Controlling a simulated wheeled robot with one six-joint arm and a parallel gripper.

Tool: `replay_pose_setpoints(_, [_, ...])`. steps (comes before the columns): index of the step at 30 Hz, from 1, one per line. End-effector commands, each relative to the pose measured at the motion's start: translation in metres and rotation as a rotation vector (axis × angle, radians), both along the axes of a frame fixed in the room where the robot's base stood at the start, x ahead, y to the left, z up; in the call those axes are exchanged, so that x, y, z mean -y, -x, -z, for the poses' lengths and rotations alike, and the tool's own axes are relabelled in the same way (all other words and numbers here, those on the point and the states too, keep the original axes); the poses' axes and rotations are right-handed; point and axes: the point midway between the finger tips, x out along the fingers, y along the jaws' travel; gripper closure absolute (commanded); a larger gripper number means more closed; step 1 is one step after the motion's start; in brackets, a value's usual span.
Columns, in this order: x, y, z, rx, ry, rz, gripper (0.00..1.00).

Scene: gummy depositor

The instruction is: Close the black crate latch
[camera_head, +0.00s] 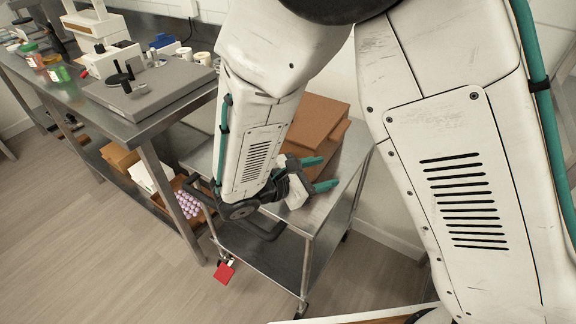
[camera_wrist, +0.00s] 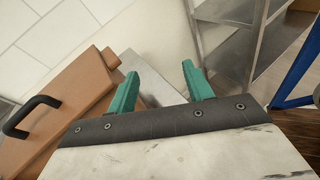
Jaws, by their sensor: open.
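A brown crate (camera_head: 316,118) stands on the metal cart behind my forearm, which hides part of it. In the wrist view the crate (camera_wrist: 72,95) fills the left side and looks tilted in the picture. A curved black handle-like part (camera_wrist: 38,99) sits on its face at the far left; I cannot tell whether it is the latch or a handle, or its state. My gripper (camera_head: 327,173) has teal fingers spread apart and empty, close to the crate. In the wrist view the gripper (camera_wrist: 160,70) points past the crate's right side, away from the black part.
A steel bench (camera_head: 150,122) with equipment stands at left, with boxes beneath. The wrist view shows metal shelving (camera_wrist: 235,45) at right. Floor at lower left is clear.

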Motion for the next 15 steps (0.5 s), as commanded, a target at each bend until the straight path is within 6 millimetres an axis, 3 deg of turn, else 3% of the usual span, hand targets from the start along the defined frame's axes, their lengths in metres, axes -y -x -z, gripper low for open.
replay_pose_setpoints(1, [-0.02,-0.001,0.02,-0.024,0.063,-0.09,0.49])
replay_pose_setpoints(6, [-0.067,-0.001,0.064,-0.062,0.206,-0.313,0.49])
replay_pose_setpoints(12, [-0.103,-0.025,0.064,-0.022,0.305,-0.493,0.49])
replay_pose_setpoints(15, [-0.107,-0.032,0.063,-0.013,0.322,-0.522,0.49])
